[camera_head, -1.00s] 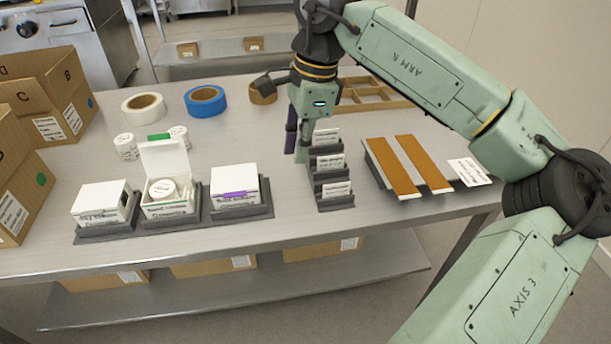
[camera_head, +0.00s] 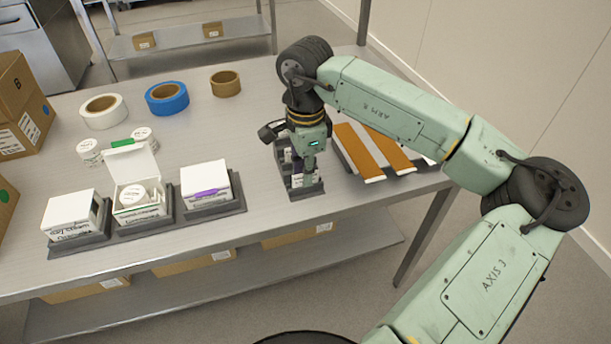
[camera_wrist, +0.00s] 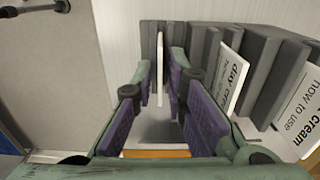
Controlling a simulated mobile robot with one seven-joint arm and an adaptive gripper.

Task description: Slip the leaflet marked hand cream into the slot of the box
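My gripper (camera_head: 307,172) points down over the dark leaflet rack (camera_head: 308,191). In the wrist view its purple-padded fingers (camera_wrist: 164,72) are apart, one on each side of a thin white leaflet (camera_wrist: 160,68) seen edge-on. Its print cannot be read, and contact is not clear. A "day cream" leaflet (camera_wrist: 236,75) stands to the right. A further leaflet reading "cream, how to use" (camera_wrist: 303,112) is cut off at the edge. The open white box (camera_head: 131,165) holds a jar (camera_head: 132,195) in the middle dark holder. Its slot cannot be made out.
Closed white boxes stand left (camera_head: 72,215) and right (camera_head: 204,180) of the open one. Two white jars (camera_head: 90,152) and rolls of tape (camera_head: 167,98) lie behind. A tray with orange-brown strips (camera_head: 358,150) is right of the rack. The table front is clear.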

